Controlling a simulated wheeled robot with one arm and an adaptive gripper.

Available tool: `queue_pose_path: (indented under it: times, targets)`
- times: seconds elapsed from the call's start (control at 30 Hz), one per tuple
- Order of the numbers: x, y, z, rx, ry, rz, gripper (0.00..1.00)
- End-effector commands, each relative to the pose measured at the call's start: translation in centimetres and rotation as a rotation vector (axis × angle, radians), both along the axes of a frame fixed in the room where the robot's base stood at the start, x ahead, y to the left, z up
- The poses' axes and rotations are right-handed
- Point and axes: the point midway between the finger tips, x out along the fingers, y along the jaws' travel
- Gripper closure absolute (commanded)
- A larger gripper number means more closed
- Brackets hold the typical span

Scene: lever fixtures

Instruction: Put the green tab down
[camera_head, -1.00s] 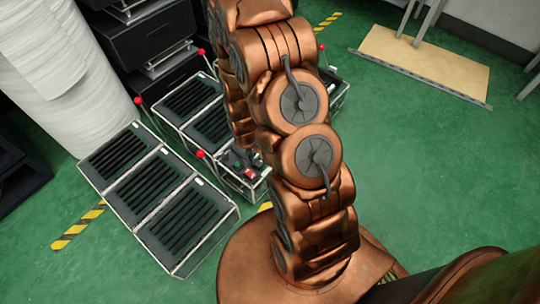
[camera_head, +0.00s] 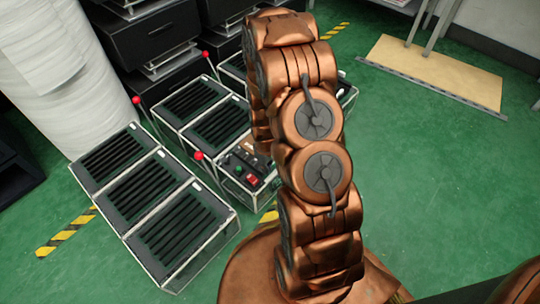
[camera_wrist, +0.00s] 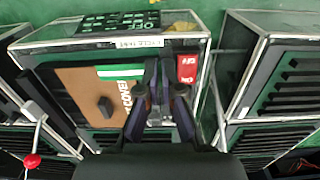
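A small control box (camera_head: 240,190) with a red switch (camera_head: 251,180) and a small green part (camera_head: 239,169) stands left of my arm in the head view. In the wrist view the box top shows a brown panel (camera_wrist: 82,88), a green and white strip (camera_wrist: 122,71), a dark knob (camera_wrist: 105,105) and the red switch (camera_wrist: 187,68). I cannot tell which green part is the tab. My gripper (camera_wrist: 159,64) is over the box, between strip and red switch; its dark fingers are close together, and contact is unclear. My arm hides it in the head view.
Vented boxes (camera_head: 160,218) in clear frames stand around the control box. Thin levers with red balls (camera_head: 199,156) rise beside them, one also in the wrist view (camera_wrist: 32,160). Black cabinets (camera_head: 155,42) stand behind. Green floor (camera_head: 430,170) is free at right.

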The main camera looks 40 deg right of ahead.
Motion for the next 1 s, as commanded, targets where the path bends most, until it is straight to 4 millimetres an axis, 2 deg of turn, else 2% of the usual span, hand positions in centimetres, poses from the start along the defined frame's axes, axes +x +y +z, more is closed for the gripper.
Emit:
queue_pose_path:
  times: [0.3,0.47,0.77,1.0]
  targets:
    - [4.4,-3.8,-0.7,-0.002,-0.005,-0.001,1.00]
    - [5.8,-5.0,-0.8,-0.002,-0.004,-0.001,1.00]
    - [6.7,-5.8,-0.9,0.000,0.000,0.000,1.00]
    - [6.7,-5.8,-4.3,0.001,0.002,0.000,1.00]
